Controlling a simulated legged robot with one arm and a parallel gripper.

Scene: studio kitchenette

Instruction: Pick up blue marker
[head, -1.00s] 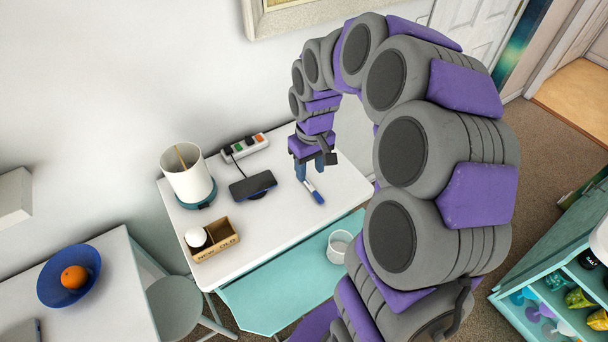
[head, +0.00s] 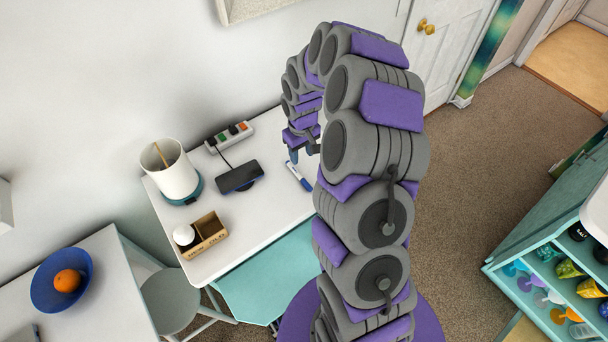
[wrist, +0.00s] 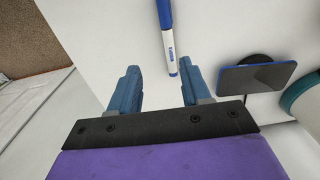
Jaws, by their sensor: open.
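The blue marker (head: 299,176), white in the middle with blue ends, lies on the white table (head: 222,262). In the wrist view the marker (wrist: 168,40) lies beyond the fingertips, between their lines and nearer the right finger. My gripper (wrist: 156,82) is open and empty, with two blue fingers apart. In the head view my gripper (head: 302,154) is over the table just behind the marker, and my arm hides part of it.
A teal shelf (head: 520,262) is at the right. The tabletop around the marker is clear.

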